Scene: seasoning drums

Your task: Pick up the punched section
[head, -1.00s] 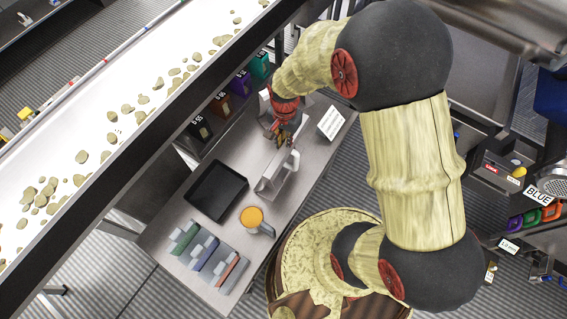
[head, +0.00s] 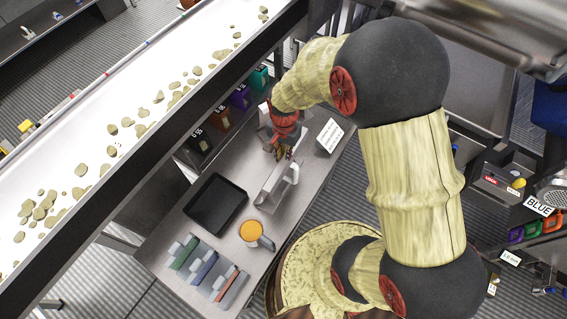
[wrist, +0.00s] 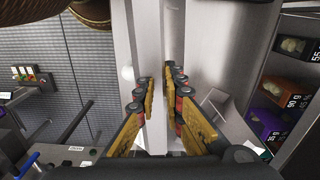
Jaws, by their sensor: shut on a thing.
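A long pale grey metal piece, which looks like the punched section (head: 268,187), shows on the steel table below my gripper in the head view, with a white handle-like part beside it. My gripper (head: 284,148) is at its far end, pointing down. In the wrist view the pale upright section (wrist: 147,50) runs between the two fingers of my gripper (wrist: 158,82), which are shut on it. The fingers hide part of it. I cannot make out punched holes, nor whether it is clear of the table.
A black tray (head: 216,204), a mug with orange contents (head: 251,231) and several coloured blocks (head: 203,268) are on the table. A white sign (head: 329,135) stands to the right. Coloured bins (head: 240,97) line the back, beside a conveyor (head: 135,95) carrying beige pieces.

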